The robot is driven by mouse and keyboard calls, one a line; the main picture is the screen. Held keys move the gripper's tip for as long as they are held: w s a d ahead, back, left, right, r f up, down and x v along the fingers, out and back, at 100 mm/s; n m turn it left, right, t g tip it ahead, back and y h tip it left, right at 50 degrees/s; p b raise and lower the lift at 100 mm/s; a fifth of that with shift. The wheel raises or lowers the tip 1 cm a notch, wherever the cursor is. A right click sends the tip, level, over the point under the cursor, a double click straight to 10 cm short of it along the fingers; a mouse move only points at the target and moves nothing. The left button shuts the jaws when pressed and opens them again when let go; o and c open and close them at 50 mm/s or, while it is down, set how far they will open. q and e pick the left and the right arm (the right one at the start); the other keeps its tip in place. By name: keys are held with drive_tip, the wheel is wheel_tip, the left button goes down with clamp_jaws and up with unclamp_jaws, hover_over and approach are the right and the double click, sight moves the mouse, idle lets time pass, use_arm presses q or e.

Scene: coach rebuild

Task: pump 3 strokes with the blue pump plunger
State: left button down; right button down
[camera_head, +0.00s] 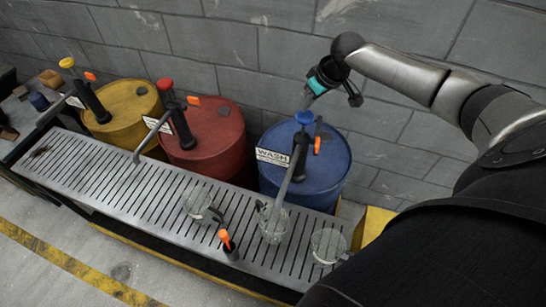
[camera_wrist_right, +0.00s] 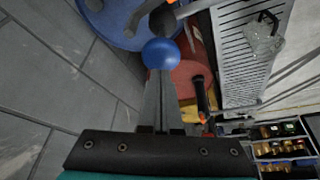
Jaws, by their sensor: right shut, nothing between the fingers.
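The blue pump plunger (camera_head: 304,117) has a round blue knob on top of the pump of the blue drum (camera_head: 330,170). The drum carries a "WASH" label (camera_head: 275,158). My right gripper (camera_head: 307,98) is shut and empty, pointing down with its fingertips just above the knob. In the right wrist view the shut fingers (camera_wrist_right: 160,85) end at the blue knob (camera_wrist_right: 160,53); whether they touch it I cannot tell. The blue pump's grey spout slants down to a clear jug (camera_head: 273,222) on the slotted grate. My left gripper is not in view.
A red drum (camera_head: 215,140) and a yellow drum (camera_head: 127,110) with their own pumps stand to the left. The slotted metal grate (camera_head: 110,180) runs in front. Two more clear jugs (camera_head: 197,206) (camera_head: 328,245) flank the middle one. A grey block wall (camera_head: 250,40) is close behind.

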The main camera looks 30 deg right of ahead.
sight(309, 119)
drive_tip(key=shift+s+a+f+b, duration=0.1)
drive_tip(key=shift+f+b, duration=0.5)
drive_tip(key=shift+f, duration=1)
drive_tip(key=shift+s+f+b, duration=0.1)
drive_tip(key=shift+f+b, duration=0.45)
drive_tip(key=shift+f, duration=1.35)
drive_tip(key=shift+w+r+p, duration=0.2)
drive_tip(key=shift+r+p, duration=3.55)
drive_tip(key=shift+p, duration=0.1)
drive_tip(key=shift+f, duration=0.25)
drive_tip(key=shift+s+f+b, duration=0.15)
drive_tip(key=shift+f+b, duration=1.85)
drive_tip(key=shift+f, duration=1.4)
